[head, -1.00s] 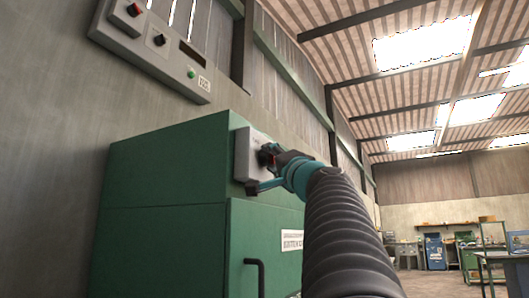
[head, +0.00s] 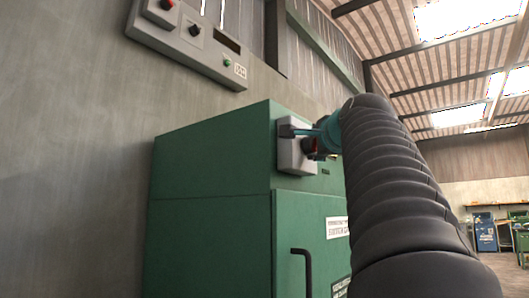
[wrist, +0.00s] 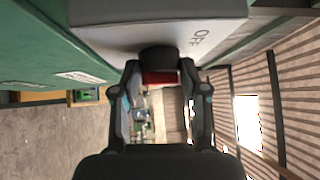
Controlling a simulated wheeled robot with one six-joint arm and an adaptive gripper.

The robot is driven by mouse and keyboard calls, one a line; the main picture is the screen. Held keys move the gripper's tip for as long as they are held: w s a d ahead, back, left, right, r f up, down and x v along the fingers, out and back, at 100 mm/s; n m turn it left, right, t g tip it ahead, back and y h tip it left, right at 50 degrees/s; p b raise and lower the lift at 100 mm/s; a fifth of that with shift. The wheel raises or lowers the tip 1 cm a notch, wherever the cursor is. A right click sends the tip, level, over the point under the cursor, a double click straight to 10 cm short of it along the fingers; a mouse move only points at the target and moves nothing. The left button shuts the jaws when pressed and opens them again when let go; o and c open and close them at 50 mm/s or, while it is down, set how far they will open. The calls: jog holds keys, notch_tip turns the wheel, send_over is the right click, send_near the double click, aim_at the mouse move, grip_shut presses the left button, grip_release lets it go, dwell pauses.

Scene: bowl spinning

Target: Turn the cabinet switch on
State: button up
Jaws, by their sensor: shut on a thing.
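The green cabinet (head: 215,165) carries a light grey switch box (head: 290,158) on its upper front. The box has a dark rotary knob (head: 309,147) with a red part. In the wrist view the black knob (wrist: 159,58) and its red part (wrist: 160,78) sit between the fingertips, under the grey box (wrist: 110,12) marked "OFF" (wrist: 199,38). My gripper (head: 318,142) is at the box front, shut on the knob; it also shows in the wrist view (wrist: 160,70). My arm hides part of the cabinet's right side, and the knob's exact angle is hard to tell.
A grey wall panel (head: 190,38) with red and black knobs and a green button (head: 227,63) hangs above left. A dark door handle (head: 305,270) sticks out below the switch box. Workshop benches stand far right.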

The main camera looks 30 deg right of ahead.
jog(key=shift+m+g, duration=0.4)
jog(key=shift+g, duration=0.1)
jog(key=shift+m+g+y, duration=0.6)
jog(key=shift+m+g, duration=0.1)
jog(key=shift+m, duration=0.1)
dwell(0.7)
jog(key=o, duration=1.1)
jog(key=shift+w, duration=0.15)
jog(key=shift+o, duration=0.2)
jog(key=shift+r, duration=0.1)
jog(key=shift+s, duration=0.2)
jog(key=shift+s+a+r, duration=0.15)
jog(key=shift+s+a, duration=0.05)
jog(key=shift+s, duration=0.3)
jog(key=f+v, duration=0.1)
jog(key=v, duration=0.9)
jog(key=shift+s+a+r, duration=0.2)
jog(key=shift+s+r, duration=0.15)
jog(key=shift+r, duration=0.05)
jog(key=shift+w, duration=0.1)
